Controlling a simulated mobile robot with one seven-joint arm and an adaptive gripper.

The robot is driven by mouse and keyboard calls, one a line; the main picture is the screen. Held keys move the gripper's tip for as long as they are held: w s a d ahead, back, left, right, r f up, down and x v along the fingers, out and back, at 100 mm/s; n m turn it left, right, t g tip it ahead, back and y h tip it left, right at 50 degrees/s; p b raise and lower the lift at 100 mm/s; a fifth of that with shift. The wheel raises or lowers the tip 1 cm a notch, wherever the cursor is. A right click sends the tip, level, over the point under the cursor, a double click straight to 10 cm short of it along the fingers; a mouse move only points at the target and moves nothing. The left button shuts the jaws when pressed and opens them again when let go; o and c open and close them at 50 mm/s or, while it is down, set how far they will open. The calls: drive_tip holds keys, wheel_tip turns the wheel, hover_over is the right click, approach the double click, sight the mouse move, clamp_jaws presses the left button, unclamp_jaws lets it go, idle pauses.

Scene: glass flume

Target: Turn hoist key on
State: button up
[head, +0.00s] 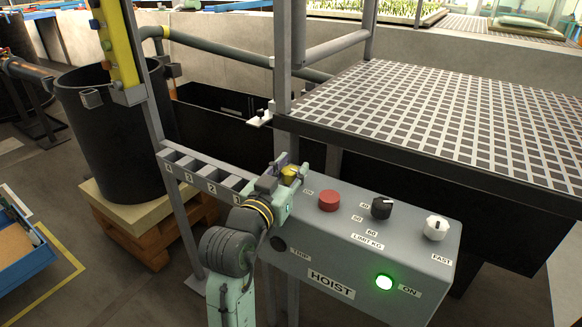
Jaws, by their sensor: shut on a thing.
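The hoist box (332,292) is a grey panel labelled HOIST in the head view. The hoist key (290,172) shows as a small yellow piece at the panel's far left corner, beside an ON label (308,191). My gripper (288,174) is shut on it, and the fingers hide most of it. The key's exact angle is hard to tell. A green lamp (384,282) marked ON is lit. A dark round lamp (278,243) sits by the TRIP label.
The panel also carries a red button (329,201), a black LIMIT KG knob (381,207) and a white FAST knob (435,228). A numbered rack (205,172) and a grey post (282,60) stand close to my gripper. A grated platform (450,120) lies behind the panel.

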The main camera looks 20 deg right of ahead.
sight(291, 169)
drive_tip(key=shift+n+t+y, duration=0.4)
drive_tip(key=shift+y, duration=0.1)
drive_tip(key=o, duration=1.2)
wheel_tip(291, 169, up, 10)
drive_tip(key=shift+f, duration=0.1)
